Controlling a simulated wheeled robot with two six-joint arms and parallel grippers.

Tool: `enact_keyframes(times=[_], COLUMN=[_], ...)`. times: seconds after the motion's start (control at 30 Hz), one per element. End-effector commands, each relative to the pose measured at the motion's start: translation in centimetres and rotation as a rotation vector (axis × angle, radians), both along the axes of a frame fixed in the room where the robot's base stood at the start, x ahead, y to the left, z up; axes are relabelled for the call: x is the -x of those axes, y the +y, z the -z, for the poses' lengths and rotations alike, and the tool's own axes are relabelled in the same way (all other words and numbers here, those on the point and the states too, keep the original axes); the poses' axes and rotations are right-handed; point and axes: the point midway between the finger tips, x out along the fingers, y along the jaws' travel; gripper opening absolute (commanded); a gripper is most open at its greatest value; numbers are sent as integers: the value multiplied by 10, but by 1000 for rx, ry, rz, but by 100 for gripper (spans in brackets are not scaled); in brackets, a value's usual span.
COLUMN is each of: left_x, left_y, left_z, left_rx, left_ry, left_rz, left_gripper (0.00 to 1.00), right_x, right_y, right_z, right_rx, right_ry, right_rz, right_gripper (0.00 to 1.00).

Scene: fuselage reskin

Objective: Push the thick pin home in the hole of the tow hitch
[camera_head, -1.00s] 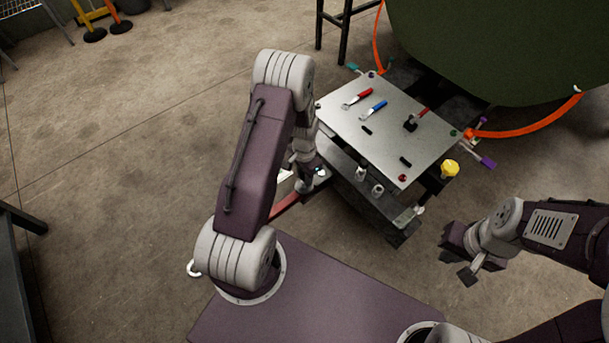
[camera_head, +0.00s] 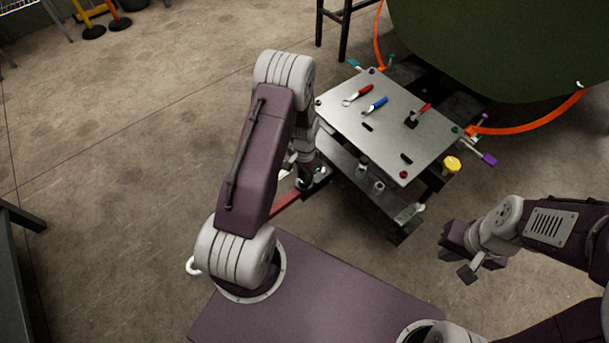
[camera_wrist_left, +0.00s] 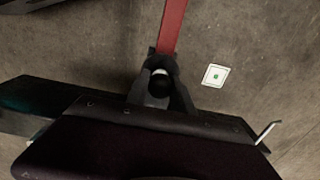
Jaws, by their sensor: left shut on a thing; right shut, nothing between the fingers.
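The thick pin (camera_wrist_left: 160,82) shows in the left wrist view as a dark round piece with a pale top between my left fingertips. My left gripper (camera_wrist_left: 162,92) is shut on it at the near end of the red tow bar (camera_wrist_left: 172,25). The dark tow hitch (camera_wrist_left: 152,55) is mostly hidden behind the fingers and pin, so the hole and the pin's depth cannot be seen. In the head view the red bar (camera_head: 286,203) runs beside my left gripper (camera_head: 309,184), low by the cart. My right gripper (camera_head: 457,262) is shut and empty, right of the cart.
The cart's grey top plate (camera_head: 385,125) carries a red-handled tool (camera_head: 359,95), a blue-handled tool (camera_head: 375,107) and other small parts. A white marker tag (camera_wrist_left: 215,75) lies beside the red bar.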

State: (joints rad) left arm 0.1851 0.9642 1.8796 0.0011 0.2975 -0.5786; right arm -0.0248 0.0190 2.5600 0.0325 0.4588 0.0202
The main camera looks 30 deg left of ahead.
Motion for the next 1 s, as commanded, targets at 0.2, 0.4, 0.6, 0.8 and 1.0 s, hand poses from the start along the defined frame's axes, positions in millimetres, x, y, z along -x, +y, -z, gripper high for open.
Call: enact_keyframes(times=[0.2,0.4,0.6,0.8,1.0], left_x=[0,0,0,0,0], left_y=[0,0,0,0,0], left_z=[5,9,11,11,9], left_rx=[0,0,-1,0,0], left_ry=[0,0,-1,-1,0], left_rz=[0,0,0,0,0], left_gripper=[0,0,42,54,54], right_x=[0,0,0,0,0], right_y=[0,0,0,0,0], right_z=[3,5,6,6,4], right_rx=[0,0,0,0,0], right_ry=[0,0,0,0,0], right_rz=[0,0,0,0,0], right_gripper=[0,0,0,0,0])
